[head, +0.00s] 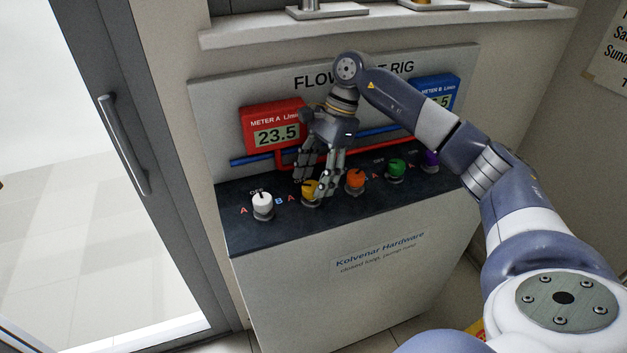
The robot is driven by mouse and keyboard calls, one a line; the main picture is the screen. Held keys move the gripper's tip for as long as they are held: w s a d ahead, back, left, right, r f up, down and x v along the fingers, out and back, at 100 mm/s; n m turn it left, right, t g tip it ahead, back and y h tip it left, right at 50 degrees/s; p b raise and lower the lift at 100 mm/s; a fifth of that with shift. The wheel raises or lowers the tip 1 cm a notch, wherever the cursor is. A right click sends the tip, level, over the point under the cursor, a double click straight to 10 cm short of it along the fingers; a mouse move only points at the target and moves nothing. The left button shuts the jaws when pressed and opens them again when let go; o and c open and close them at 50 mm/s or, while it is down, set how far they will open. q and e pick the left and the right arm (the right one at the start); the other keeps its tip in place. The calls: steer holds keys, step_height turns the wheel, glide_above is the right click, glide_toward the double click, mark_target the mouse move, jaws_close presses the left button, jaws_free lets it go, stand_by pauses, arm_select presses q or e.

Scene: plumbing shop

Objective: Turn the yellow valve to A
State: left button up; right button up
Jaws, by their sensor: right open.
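The yellow valve (309,190) stands on the dark top of the flow test rig (240,232), between the white valve and the orange valve. My right gripper (319,190) points down at the yellow valve, with its fingers apart. One finger overlaps the knob in the picture; whether it touches the knob I cannot tell. The fingers hide part of the knob and most of its labels, so its pointer direction is unclear. The red meter A (275,126) reads 23.5. My left gripper is not in view.
The white valve (262,202) is left of the yellow one. The orange valve (355,180), green valve (396,168) and purple valve (431,160) stand to the right. Blue meter B (440,92) is partly behind my arm. A shelf (400,22) juts out above the back panel.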

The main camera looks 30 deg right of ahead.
steer(key=v, duration=1)
steer(key=shift+d+r, duration=0.2)
